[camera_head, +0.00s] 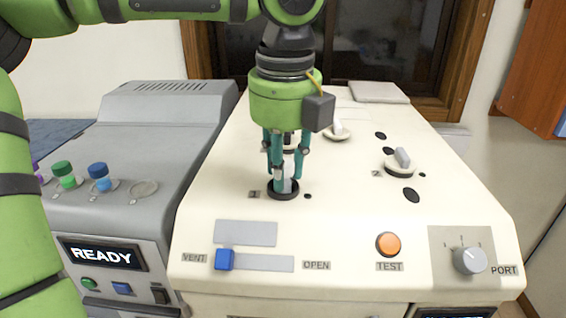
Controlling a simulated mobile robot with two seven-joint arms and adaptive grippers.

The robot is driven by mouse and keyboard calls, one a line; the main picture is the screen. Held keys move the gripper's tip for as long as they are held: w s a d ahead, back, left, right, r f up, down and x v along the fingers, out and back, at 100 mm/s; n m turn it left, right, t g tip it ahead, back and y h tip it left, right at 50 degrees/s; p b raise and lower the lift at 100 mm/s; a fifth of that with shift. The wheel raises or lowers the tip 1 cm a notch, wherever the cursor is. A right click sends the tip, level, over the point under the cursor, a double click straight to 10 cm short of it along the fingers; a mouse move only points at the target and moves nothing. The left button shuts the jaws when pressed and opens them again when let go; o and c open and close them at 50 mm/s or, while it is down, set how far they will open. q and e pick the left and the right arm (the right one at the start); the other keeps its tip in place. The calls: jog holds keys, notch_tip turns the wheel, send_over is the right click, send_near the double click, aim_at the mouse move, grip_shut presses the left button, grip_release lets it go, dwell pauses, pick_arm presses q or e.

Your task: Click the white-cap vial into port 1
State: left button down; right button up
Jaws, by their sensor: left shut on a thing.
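My left gripper (286,177) points straight down over port 1 (283,193), a black round socket on the cream machine top beside the label "1". The gripper is shut on a pale vial (287,165) that stands upright between its fingers. The vial's lower end is at the port's opening; I cannot tell how deep it sits. The fingers hide most of the vial and its cap. My right gripper is not in view.
The cream machine (340,225) carries a blue slider (225,259), an orange TEST button (388,244) and a PORT dial (469,260). Port 2 (401,165) is at right. A grey READY machine (150,150) at left holds green (64,174) and blue-capped (100,177) vials.

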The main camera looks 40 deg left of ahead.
pick_arm(q)
jog(key=shift+f, duration=0.1)
dwell(0.3)
jog(key=c, duration=0.9)
grip_release()
notch_tip(320, 180, up, 12)
jog(key=shift+s+d, duration=0.35)
